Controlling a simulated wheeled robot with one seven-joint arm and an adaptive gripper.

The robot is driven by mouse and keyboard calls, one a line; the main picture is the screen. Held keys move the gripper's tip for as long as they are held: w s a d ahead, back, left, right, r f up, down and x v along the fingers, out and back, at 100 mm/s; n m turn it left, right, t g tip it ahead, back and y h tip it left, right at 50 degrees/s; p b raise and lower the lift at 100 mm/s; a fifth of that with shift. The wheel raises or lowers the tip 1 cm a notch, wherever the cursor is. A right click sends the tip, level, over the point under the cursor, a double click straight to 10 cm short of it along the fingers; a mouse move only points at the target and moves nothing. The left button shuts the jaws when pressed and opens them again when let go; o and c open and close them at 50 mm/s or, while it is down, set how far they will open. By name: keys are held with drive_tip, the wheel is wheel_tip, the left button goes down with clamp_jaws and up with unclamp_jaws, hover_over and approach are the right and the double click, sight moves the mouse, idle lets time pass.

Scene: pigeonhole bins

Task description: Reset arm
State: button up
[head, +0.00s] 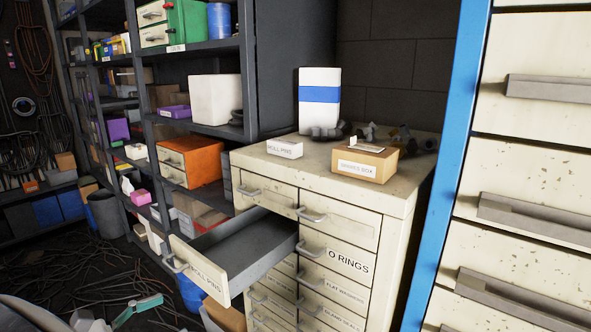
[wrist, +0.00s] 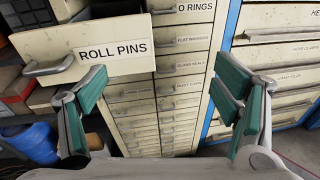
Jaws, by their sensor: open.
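My gripper (wrist: 168,95) is open and empty in the wrist view, its two green-padded fingers spread wide in front of the cabinet's drawer fronts. In the head view, part of my gripper (head: 137,311) shows at the lower left, below the open drawer. The drawer labelled ROLL PINS (head: 203,269) is pulled out from the cream cabinet (head: 334,192); its visible inside looks empty. The drawer front also shows in the wrist view (wrist: 85,52), at the upper left. The left finger is close to its lower right corner; I cannot tell if they touch.
On the cabinet top are a small ROLL PINS box (head: 284,149), a SPARES BOX (head: 367,163), a white and blue container (head: 319,100) and dark loose parts. Shelves (head: 215,131) with bins stand at left. A blue-edged drawer unit (head: 530,150) stands close at right. Cables litter the floor at left.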

drive_tip(key=w+d+r+m+g+y, duration=0.1)
drive_tip(key=d+r+m+g, duration=0.25)
drive_tip(key=d, duration=0.55)
drive_tip(key=w+d+r+m+g+y, duration=0.1)
drive_tip(key=d+r+m+g+y, duration=0.2)
drive_tip(key=d, duration=0.6)
drive_tip(key=w+d+r+m+g, duration=0.25)
drive_tip(key=d+r+m, duration=0.25)
drive_tip(key=d, duration=0.4)
drive_tip(key=s+d+r+m+t+y, duration=0.2)
drive_tip(key=s+d+m+y, duration=0.5)
drive_tip(key=s+d+m, duration=0.7)
drive_tip(key=s+d+r, duration=0.1)
drive_tip(key=s, duration=0.3)
drive_tip(key=shift+s+d+r+m+t+y, duration=0.15)
drive_tip(key=shift+d+m+t+y, duration=0.1)
drive_tip(key=shift+m+t+y, duration=0.1)
